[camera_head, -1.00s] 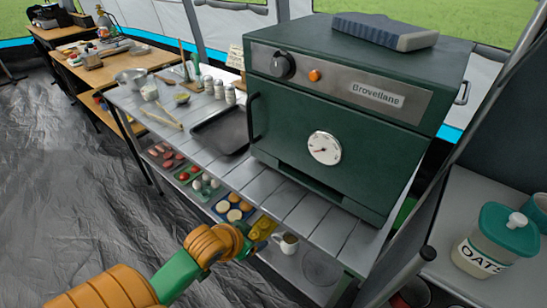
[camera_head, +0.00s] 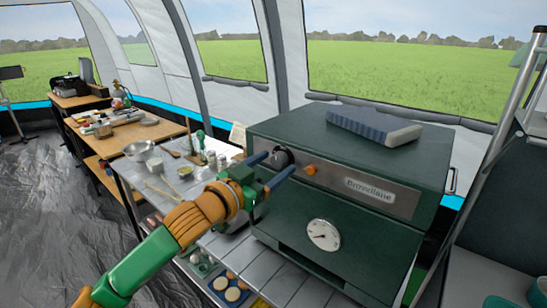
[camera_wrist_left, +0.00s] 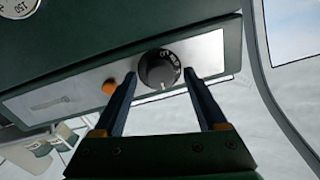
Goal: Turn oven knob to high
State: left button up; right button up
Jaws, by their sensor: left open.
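The green oven (camera_head: 340,180) stands on a slatted metal table, with a thermometer dial (camera_head: 323,235) on its door. Its black knob (camera_head: 281,158) is on the metal strip at the upper left, beside an orange light (camera_head: 310,169). My left gripper (camera_head: 270,168) is open in front of the knob, its blue fingers apart. In the left wrist view the knob (camera_wrist_left: 160,70) shows its white markings and lies between and beyond the fingertips (camera_wrist_left: 158,75). I cannot tell whether a finger touches it. The right gripper is not in view.
A blue and grey block (camera_head: 375,127) lies on the oven top. Bowls and jars (camera_head: 190,162) stand on the table left of the oven. Wooden tables (camera_head: 115,135) stand further back. A metal pole (camera_head: 490,130) rises at the right.

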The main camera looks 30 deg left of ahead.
pick_arm(q)
jog(key=shift+w, duration=0.2)
jog(key=shift+c, duration=0.2)
grip_shut()
